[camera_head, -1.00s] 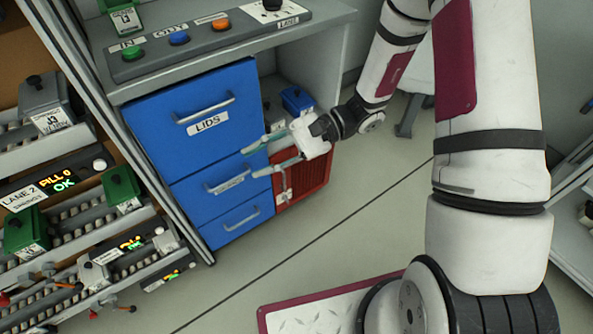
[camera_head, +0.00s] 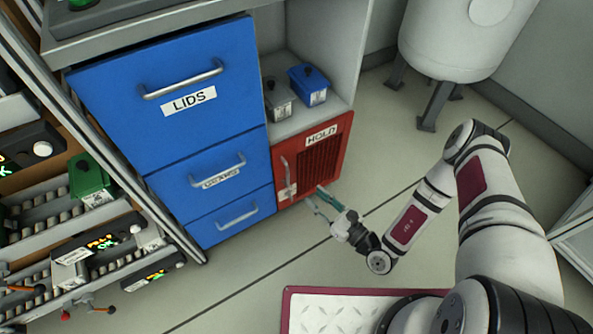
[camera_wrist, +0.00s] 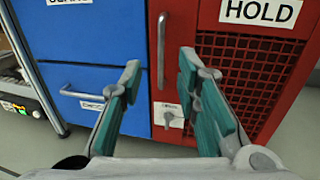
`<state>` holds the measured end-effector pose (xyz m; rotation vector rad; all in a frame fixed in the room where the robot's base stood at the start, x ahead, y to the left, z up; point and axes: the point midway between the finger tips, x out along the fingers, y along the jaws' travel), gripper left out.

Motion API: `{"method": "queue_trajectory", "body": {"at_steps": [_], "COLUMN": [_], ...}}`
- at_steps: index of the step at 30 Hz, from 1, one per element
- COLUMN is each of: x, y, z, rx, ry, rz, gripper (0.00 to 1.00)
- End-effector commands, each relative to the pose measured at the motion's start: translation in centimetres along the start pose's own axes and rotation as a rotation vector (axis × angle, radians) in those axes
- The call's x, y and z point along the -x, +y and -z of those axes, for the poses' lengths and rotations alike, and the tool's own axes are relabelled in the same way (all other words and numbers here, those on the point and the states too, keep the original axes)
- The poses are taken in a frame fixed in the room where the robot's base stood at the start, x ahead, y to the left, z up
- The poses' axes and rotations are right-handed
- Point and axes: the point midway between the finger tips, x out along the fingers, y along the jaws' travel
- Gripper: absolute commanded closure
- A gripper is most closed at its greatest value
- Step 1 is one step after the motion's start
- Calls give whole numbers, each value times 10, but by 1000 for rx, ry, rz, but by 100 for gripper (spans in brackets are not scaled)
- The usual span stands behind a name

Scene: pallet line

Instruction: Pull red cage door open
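The red cage door (camera_head: 312,162), labelled HOLD, is closed at the lower right of the cabinet. It has a dark mesh panel and a vertical grey handle (camera_head: 286,171) on its left side, with a small latch plate (camera_wrist: 167,116) below the handle. In the wrist view the door (camera_wrist: 190,60) fills the right half, and the handle also shows there (camera_wrist: 161,50). My gripper (camera_head: 315,196) is open and empty in front of the door, low down. In the wrist view its teal fingers (camera_wrist: 160,75) stand on either side of the handle's line; whether they reach around it I cannot tell.
Blue drawers, the top one labelled LIDS (camera_head: 170,85), stand left of the door. A blue box (camera_head: 308,85) and a grey box (camera_head: 278,98) sit on the open shelf above it. A white tank (camera_head: 460,35) stands at the back right. The floor before the door is clear.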

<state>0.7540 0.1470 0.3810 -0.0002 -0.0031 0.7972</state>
Motion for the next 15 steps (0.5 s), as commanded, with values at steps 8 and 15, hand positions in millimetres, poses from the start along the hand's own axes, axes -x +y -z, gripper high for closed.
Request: {"method": "queue_trajectory", "body": {"at_steps": [8, 15], "x": [-25, -72], "y": [0, 0], "z": [4, 5], "rx": [-2, -2], "ry": [1, 0], "rz": [5, 4], "gripper": [70, 70]}}
